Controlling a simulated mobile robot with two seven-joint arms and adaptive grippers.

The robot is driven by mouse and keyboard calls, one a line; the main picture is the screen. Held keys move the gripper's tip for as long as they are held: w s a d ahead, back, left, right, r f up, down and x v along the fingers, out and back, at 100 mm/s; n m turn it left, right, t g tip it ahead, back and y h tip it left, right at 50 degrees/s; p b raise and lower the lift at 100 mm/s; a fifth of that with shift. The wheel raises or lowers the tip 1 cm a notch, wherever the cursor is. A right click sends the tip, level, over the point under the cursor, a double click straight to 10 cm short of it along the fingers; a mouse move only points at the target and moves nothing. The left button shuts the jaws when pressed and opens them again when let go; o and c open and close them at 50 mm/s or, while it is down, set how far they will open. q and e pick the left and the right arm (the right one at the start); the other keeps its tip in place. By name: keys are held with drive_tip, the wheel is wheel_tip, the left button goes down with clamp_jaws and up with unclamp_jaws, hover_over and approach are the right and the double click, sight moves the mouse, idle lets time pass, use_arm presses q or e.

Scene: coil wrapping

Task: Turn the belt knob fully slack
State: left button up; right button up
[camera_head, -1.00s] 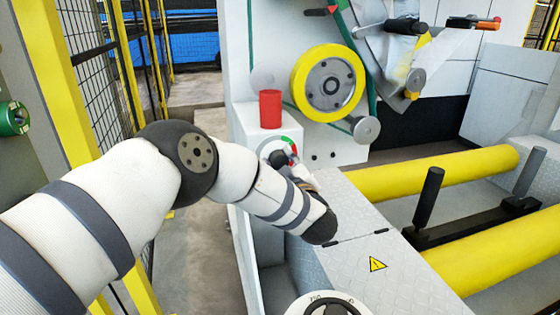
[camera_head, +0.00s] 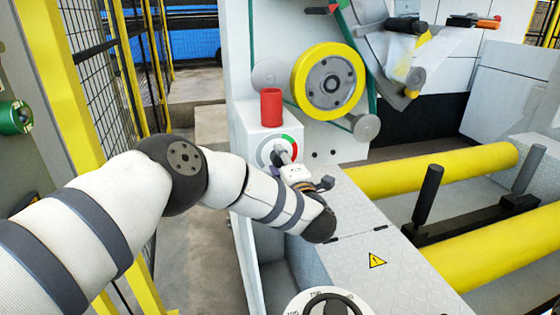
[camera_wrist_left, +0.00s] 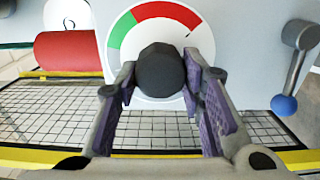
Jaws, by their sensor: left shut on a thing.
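The belt knob (camera_wrist_left: 160,70) is a dark, faceted round knob in the middle of a white dial (camera_wrist_left: 115,70) with a green arc at left and a red arc over the top and right. A short dark mark lies at the dial's upper right, by the red arc. My left gripper (camera_wrist_left: 160,88) has one finger on each side of the knob and is shut on it. In the head view the dial (camera_head: 265,151) is on the white box's front, and my left gripper (camera_head: 284,160) reaches it from the front, hiding part of the knob. My right gripper is not in view.
A red cylinder (camera_head: 271,107) stands on the box above the dial. A yellow wheel (camera_head: 327,83) is up and to the right. A lever with a blue ball end (camera_wrist_left: 284,104) hangs right of the dial in the wrist view. Yellow rollers (camera_head: 440,171) lie at right.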

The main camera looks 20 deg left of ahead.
use_arm(q)
drive_tip(key=n, duration=0.3)
drive_tip(key=shift+f+n, duration=0.15)
drive_tip(key=shift+n, duration=0.25)
drive_tip(key=n, duration=0.3)
drive_tip(key=shift+n, duration=0.3)
drive_tip(key=n, duration=0.3)
drive_tip(key=shift+d+f+n+b, duration=0.1)
drive_tip(key=shift+n+b, duration=0.2)
drive_tip(key=shift+b, duration=0.05)
drive_tip(key=n, duration=0.2)
drive_tip(key=shift+n+b, duration=0.3)
drive_tip(key=shift+n, duration=0.1)
drive_tip(key=shift+w+d+n+b, duration=0.1)
drive_tip(key=shift+n+b, duration=1.3)
drive_tip(key=shift+n, duration=1.25)
drive_tip(key=shift+w+n+b, duration=0.1)
drive_tip(key=shift+n+b, duration=1.25)
drive_tip(key=shift+n, duration=1.3)
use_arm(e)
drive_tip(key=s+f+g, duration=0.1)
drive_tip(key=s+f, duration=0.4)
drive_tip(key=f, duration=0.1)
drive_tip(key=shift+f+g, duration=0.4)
use_arm(q)
drive_tip(key=shift+r, duration=0.2)
drive_tip(key=o, duration=1.1)
